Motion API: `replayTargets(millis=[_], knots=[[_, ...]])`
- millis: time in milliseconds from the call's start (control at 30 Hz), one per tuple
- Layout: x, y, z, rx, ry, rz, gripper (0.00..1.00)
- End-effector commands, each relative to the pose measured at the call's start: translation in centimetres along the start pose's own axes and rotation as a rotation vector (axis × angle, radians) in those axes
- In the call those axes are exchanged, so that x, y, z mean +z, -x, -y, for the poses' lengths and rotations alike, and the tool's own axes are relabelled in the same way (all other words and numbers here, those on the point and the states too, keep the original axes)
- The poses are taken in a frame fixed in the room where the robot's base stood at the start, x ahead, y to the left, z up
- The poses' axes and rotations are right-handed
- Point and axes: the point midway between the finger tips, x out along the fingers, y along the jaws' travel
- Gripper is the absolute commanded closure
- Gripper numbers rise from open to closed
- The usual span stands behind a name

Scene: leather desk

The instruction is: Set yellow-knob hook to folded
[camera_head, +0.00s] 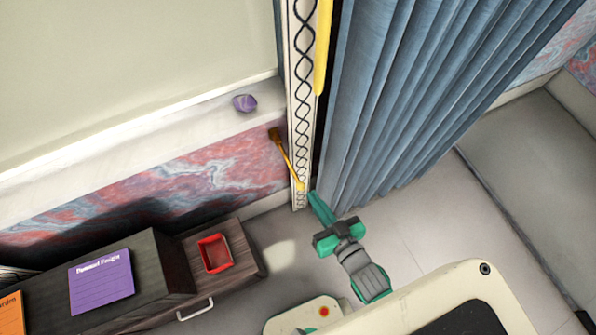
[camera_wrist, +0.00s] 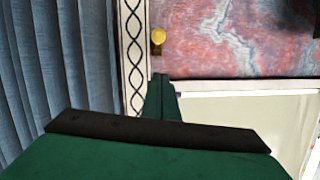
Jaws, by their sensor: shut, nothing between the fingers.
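The yellow-knob hook (camera_head: 288,160) is a slim golden-brown rod in front of the patterned white trim. It slants from a darker end at upper left down to a bright yellow end at lower right. In the wrist view its round yellow knob (camera_wrist: 158,36) shows against the trim's edge, just beyond my fingertips. My gripper (camera_head: 313,197) is green, shut and empty, with its fingertips close below and right of the hook's lower end. The shut fingers also show in the wrist view (camera_wrist: 160,78), apart from the knob in the picture. I cannot tell the gap in depth.
A blue curtain (camera_head: 395,90) hangs right of the patterned trim (camera_head: 301,60), close to my gripper. A dark wooden cabinet (camera_head: 150,255) with a red tray (camera_head: 216,253) stands lower left.

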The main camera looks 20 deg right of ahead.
Motion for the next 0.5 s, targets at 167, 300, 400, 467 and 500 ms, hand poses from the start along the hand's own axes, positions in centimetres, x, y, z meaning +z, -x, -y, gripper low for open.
replayTargets(millis=[167, 300, 400, 467, 500], knots=[[-1.3, -2.1, -1.4, -0.004, -0.036, -0.011, 1.0], [-1.5, -2.3, -1.6, -0.003, -0.043, -0.011, 1.0], [-1.5, -2.3, -1.6, -0.003, -0.042, -0.011, 1.0], [-1.5, -2.3, -1.6, -0.003, -0.042, -0.011, 1.0], [-1.5, -2.3, -1.6, -0.003, -0.041, -0.011, 1.0]])
